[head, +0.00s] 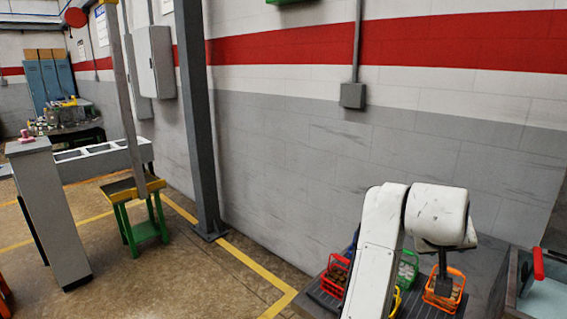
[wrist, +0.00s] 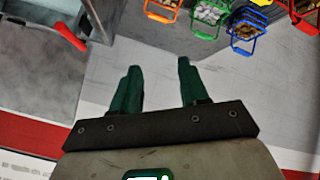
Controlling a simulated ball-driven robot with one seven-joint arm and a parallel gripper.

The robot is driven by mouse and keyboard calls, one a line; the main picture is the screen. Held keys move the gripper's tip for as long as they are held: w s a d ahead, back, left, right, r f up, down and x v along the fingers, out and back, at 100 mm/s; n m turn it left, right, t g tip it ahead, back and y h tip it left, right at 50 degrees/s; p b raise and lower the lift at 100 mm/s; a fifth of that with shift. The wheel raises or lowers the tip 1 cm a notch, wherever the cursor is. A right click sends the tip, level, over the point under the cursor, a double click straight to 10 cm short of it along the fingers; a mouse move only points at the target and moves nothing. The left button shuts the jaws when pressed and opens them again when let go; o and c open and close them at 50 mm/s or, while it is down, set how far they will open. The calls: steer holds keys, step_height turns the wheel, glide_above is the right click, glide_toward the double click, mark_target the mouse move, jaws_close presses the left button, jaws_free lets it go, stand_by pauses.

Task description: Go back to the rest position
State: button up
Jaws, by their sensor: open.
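My gripper (wrist: 158,66) shows in the wrist view with its two dark green fingers apart and nothing between them. Behind the fingers is plain pale grey wall or floor surface; I cannot tell which. In the head view my white arm rises at the lower right and bends over, with its end pointing down above the baskets. The gripper there is small and dark, in front of the orange basket (head: 445,297), and its fingers are hard to make out. No contact with a basket can be seen.
A red basket (head: 335,278) and a green basket (head: 408,268) stand on a dark slatted surface. A grey bin with a red handle (head: 538,263) is at the far right. A grey post (head: 198,120), a green stand (head: 143,230) and a grey pedestal (head: 52,215) stand left.

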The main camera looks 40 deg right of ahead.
steer(key=w+a+f+n+t+y, duration=0.1)
steer(key=w+a+f+n+y, duration=0.1)
steer(key=a+f+n, duration=0.5)
steer(key=w+a+f+n+t+y, duration=0.1)
steer(key=w+a+f+t, duration=0.15)
steer(key=a+f, duration=0.65)
steer(key=s+a+f+n+g+y, duration=0.1)
steer(key=s+a+f+y, duration=0.2)
steer(key=s+a+f, duration=0.2)
steer(key=s+a+f+n+g+y, duration=0.1)
steer(key=s+a+f+g+y, duration=0.1)
steer(key=s+a+f, duration=0.3)
steer(key=a+f+y, duration=0.1)
steer(key=a+f, duration=0.2)
steer(key=f, duration=0.3)
steer(key=shift+a+f+n, duration=0.25)
steer(key=shift+f+n, duration=0.1)
steer(key=shift+n, duration=0.05)
